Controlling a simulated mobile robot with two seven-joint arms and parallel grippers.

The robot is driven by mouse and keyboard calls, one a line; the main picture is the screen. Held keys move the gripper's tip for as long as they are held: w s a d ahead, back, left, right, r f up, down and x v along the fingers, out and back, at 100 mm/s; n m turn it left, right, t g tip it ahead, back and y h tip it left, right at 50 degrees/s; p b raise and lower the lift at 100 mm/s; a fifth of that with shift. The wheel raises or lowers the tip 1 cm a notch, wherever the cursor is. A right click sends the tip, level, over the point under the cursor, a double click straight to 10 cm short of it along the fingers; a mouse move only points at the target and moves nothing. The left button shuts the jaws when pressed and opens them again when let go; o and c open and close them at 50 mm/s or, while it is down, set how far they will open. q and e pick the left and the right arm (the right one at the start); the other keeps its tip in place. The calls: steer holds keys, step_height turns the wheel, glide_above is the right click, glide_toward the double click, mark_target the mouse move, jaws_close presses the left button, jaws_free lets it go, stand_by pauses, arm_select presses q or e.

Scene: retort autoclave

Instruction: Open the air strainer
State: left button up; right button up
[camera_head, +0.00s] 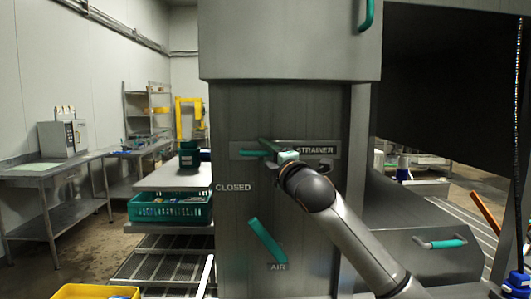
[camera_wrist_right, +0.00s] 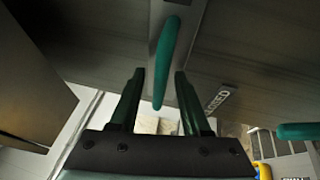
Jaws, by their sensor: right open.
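My right gripper (camera_head: 268,152) is at this handle. In the right wrist view the two dark green fingers (camera_wrist_right: 157,103) are apart, one on each side of the handle's lower end. Contact with the handle cannot be told. The word "CLOSED" (camera_head: 233,187) is on the panel, below and left of the gripper. My left gripper is not in view.
A table with a teal crate (camera_head: 170,212) stands left of the panel. A sloped grey cover with a teal handle (camera_head: 446,243) is at the right.

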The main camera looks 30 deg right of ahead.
steer(key=shift+c, duration=0.4)
jaws_close()
stand_by(1.0)
